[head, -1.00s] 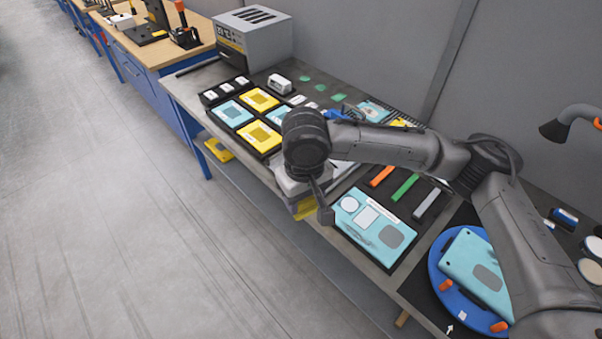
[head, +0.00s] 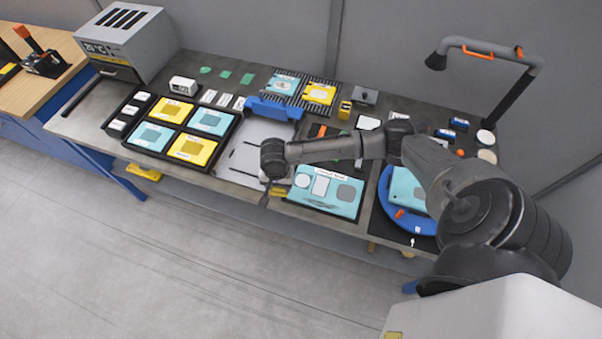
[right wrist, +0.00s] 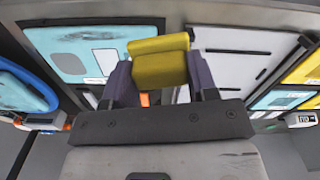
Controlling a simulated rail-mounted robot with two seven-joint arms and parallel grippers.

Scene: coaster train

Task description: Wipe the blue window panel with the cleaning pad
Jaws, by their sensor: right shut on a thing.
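The yellow cleaning pad (right wrist: 160,62) is held between the two fingers of my right gripper (right wrist: 161,78) in the right wrist view. In the head view my right gripper (head: 276,184) is at the left end of a light blue panel (head: 318,205), with a bit of yellow showing below it. This panel has a white circle, a pale rectangle and a grey window, with dark smudges along its near edge. It also shows in the right wrist view (right wrist: 75,65), left of the pad. I cannot tell the pad's height. My left gripper is not in view.
A blue round turntable (head: 388,207) holding another light blue panel (head: 405,188) is to the right. A tray of blue and yellow panels (head: 192,148) is to the left. A blue-handled grey plate (head: 245,155) lies between. A lamp (head: 437,61) stands at the back right.

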